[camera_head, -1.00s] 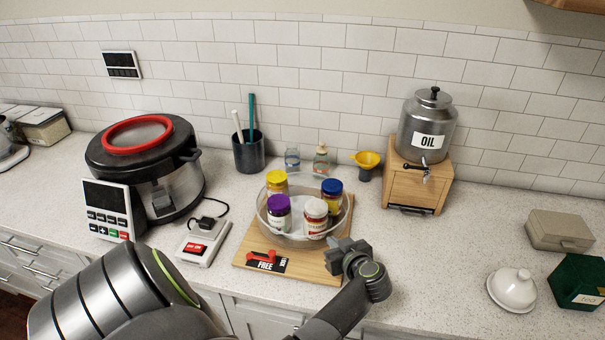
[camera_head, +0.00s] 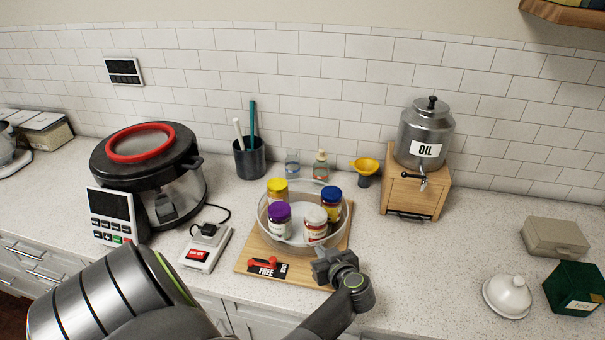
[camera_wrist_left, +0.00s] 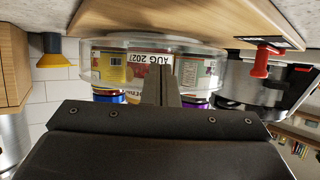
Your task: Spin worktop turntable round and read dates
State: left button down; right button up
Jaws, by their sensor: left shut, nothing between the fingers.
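The clear round turntable (camera_head: 262,228) sits on a wooden board (camera_head: 250,250). It holds jars with yellow (camera_head: 277,186), purple (camera_head: 279,211), blue (camera_head: 331,193) and white (camera_head: 316,215) lids. My left gripper (camera_head: 319,257) is shut and empty at the turntable's front right rim; contact is unclear. In the left wrist view, the inverted turntable (camera_wrist_left: 200,48) is just beyond the shut fingers (camera_wrist_left: 160,75). Fingers partly cover the labels. My right gripper is not in view.
A red lever (camera_head: 262,263) marked "FREE" is on the board's front. A red-button switch (camera_head: 203,251) and large pot (camera_head: 150,165) stand left. An oil dispenser (camera_head: 425,135) stands back right. Counter right of the board is clear up to a white lidded dish (camera_head: 507,297).

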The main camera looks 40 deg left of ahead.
aim_at(304, 249)
pick_arm(q)
jog(key=shift+s+a+r+p, duration=0.15)
jog(key=shift+s+a+p, duration=0.2)
jog(key=shift+s, duration=0.15)
jog(key=shift+s+a, duration=0.1)
jog(key=shift+s, duration=0.1)
jog(key=shift+s+a+p, duration=0.25)
jog(key=shift+s+p, duration=0.05)
jog(key=shift+p, duration=0.25)
jog(key=shift+s+a+p, duration=0.45)
jog(key=shift+s+a, duration=0.05)
jog(key=shift+s, duration=0.1)
jog(key=shift+d, duration=0.1)
